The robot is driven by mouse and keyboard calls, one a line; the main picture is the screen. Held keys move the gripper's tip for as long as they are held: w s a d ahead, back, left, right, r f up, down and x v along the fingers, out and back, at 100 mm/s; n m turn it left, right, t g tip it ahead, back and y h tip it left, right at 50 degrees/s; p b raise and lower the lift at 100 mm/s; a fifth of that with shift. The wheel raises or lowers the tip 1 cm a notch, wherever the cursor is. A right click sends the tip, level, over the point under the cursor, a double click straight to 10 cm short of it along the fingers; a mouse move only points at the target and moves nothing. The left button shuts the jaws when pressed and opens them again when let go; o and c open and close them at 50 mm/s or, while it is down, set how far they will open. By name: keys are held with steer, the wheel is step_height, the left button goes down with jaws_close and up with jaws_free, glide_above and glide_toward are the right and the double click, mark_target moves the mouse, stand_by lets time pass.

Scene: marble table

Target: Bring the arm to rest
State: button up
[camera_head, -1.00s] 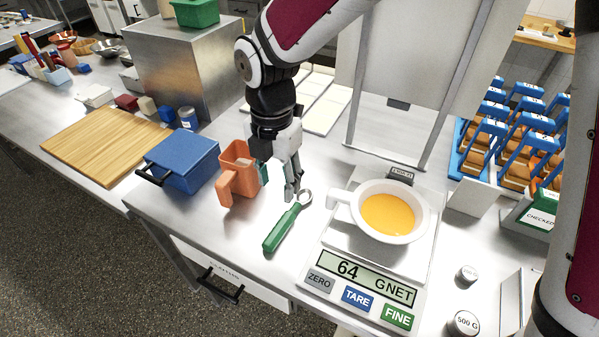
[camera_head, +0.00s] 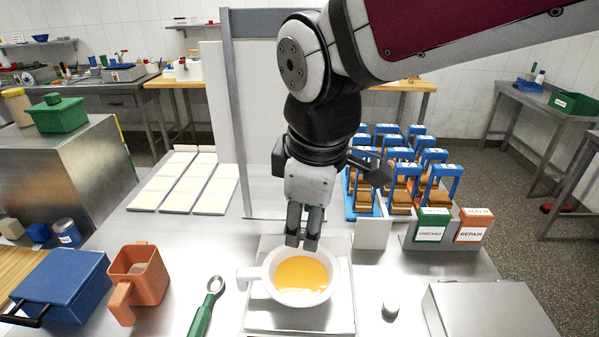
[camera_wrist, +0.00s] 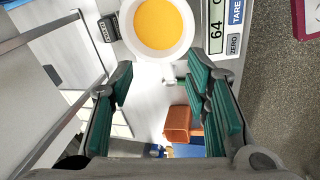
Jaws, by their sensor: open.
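My gripper (camera_head: 303,240) hangs from the arm above the far rim of a white cup (camera_head: 268,285) with orange liquid in it. In the wrist view its green-padded fingers (camera_wrist: 168,110) are wide apart with nothing between them held. The cup also shows at the top of the wrist view (camera_wrist: 130,38). The cup stands on a scale (camera_head: 300,318), whose display reads 64 in the wrist view. Whether the fingertips touch the cup is hard to tell in the head view.
A rack of blue-framed items (camera_head: 400,165), green and red boxes (camera_head: 432,225) and a small weight (camera_head: 390,310) are at right. An upright panel (camera_head: 245,110) stands behind.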

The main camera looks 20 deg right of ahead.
steer(key=s+d+r+m+t, duration=0.1)
steer(key=s+d+m, duration=0.6)
steer(key=m, duration=0.5)
steer(key=shift+s+d+r+t, duration=0.15)
steer(key=shift+s+d+t, duration=0.25)
steer(key=shift+s, duration=0.6)
